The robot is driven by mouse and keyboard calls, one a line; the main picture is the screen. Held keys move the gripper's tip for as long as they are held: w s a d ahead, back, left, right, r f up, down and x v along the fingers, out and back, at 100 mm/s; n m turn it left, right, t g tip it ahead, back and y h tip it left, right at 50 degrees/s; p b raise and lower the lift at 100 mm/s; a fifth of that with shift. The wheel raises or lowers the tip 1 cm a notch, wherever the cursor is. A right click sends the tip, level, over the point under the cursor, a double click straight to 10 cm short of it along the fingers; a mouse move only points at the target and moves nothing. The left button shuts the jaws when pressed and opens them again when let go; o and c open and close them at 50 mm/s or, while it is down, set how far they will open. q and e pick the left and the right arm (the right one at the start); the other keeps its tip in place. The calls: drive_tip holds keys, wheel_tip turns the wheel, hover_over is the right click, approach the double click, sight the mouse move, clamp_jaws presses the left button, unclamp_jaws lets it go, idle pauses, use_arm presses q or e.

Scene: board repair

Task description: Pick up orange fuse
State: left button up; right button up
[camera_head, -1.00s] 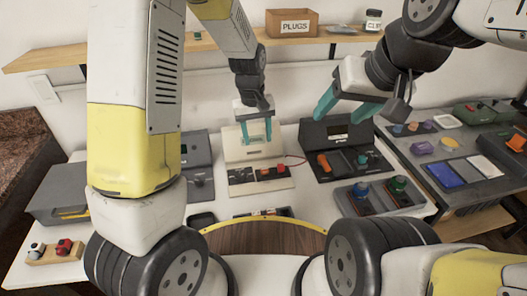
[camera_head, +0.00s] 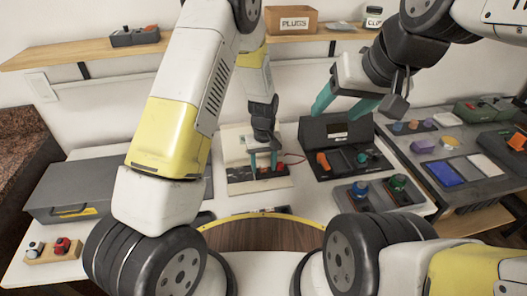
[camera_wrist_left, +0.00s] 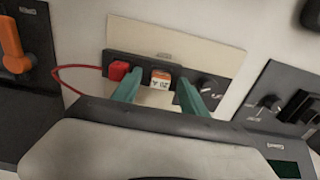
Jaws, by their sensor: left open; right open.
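The orange fuse (camera_wrist_left: 161,77) with a white label sits upright in the dark strip of a cream panel (camera_wrist_left: 215,63), in the left wrist view. My left gripper (camera_wrist_left: 158,88) is open, with one teal finger on each side of the fuse and a gap to each finger. In the head view my left gripper (camera_head: 263,164) points down at the cream panel (camera_head: 233,150), and its fingers largely hide the fuse. My right gripper (camera_head: 345,104) is open and empty, in the air above the dark panel.
A red block (camera_wrist_left: 118,70) is close beside the left-hand finger in the wrist view, and a black knob (camera_wrist_left: 208,86) is on the other side. A red wire (camera_wrist_left: 62,72) loops off the strip. A dark panel (camera_head: 340,130) with an orange lever stands to the right.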

sight(263, 167)
use_arm(q)
drive_tip(key=shift+f, duration=0.1)
drive_tip(key=shift+c, duration=0.4)
clamp_jaws()
wheel_tip(263, 167, up, 10)
idle(0.3)
drive_tip(key=shift+s, duration=0.1)
